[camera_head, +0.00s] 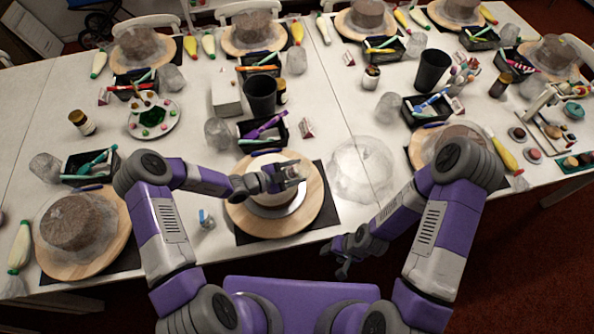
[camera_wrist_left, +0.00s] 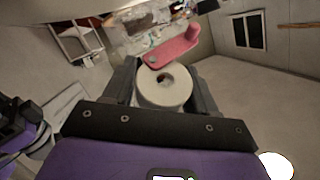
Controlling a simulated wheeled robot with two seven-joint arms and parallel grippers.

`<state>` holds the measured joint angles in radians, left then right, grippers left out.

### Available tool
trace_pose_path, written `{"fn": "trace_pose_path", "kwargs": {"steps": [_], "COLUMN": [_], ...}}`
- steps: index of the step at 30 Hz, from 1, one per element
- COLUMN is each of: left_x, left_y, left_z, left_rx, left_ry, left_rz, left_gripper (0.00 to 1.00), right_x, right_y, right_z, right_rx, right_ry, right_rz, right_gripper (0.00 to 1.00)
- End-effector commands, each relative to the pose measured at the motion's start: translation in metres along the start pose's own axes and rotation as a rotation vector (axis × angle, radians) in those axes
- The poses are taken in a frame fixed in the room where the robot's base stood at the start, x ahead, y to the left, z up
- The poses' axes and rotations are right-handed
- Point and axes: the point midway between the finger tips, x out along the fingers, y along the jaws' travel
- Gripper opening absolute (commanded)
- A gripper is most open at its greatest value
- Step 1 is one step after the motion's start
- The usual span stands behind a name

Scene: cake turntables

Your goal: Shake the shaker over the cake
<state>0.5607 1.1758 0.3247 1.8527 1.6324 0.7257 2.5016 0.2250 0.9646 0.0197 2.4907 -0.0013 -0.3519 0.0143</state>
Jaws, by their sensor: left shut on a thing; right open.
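In the head view the shaker is small and partly hidden by the fingers. My right gripper (camera_head: 343,257) is open and empty, in front of the table's near edge.
A black tray of tools (camera_head: 262,133) and a black cup (camera_head: 260,92) stand behind the cake. A clear crumpled cover (camera_head: 362,170) lies to its right. A small clear item with a blue part (camera_head: 206,218) is at its left. Other wrapped cakes (camera_head: 75,218) stand around.

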Motion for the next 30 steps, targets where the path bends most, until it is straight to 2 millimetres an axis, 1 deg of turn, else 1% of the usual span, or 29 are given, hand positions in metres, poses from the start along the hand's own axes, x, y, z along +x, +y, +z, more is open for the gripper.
{"fn": "trace_pose_path", "kwargs": {"steps": [5, 13, 18, 19, 24, 30], "left_x": [0.0, 0.0, 0.004, 0.005, 0.0, 0.0], "left_y": [-0.001, -0.002, -0.004, -0.004, -0.001, -0.002], "left_z": [-0.002, -0.004, -0.019, -0.019, 0.0, -0.003], "left_rx": [-0.026, -0.031, -0.033, -0.032, -0.032, -0.054], "left_ry": [0.034, 0.039, 0.041, 0.041, 0.039, 0.065], "left_rz": [-0.013, -0.014, -0.014, -0.014, -0.016, -0.024], "left_gripper": [0.2, 0.2, 0.2, 0.2, 0.2, 0.2], "right_x": [0.004, 0.003, -0.01, -0.011, 0.002, 0.003], "right_y": [0.001, 0.001, -0.004, -0.004, 0.001, 0.001], "right_z": [0.0, 0.0, 0.0, 0.0, 0.0, 0.0], "right_rx": [0.0, 0.0, 0.0, 0.0, 0.0, 0.0], "right_ry": [0.0, 0.0, 0.0, 0.001, 0.0, 0.0], "right_rz": [0.0, 0.0, 0.0, 0.0, 0.0, 0.0], "right_gripper": [0.52, 0.52, 0.52, 0.52, 0.52, 0.52]}}
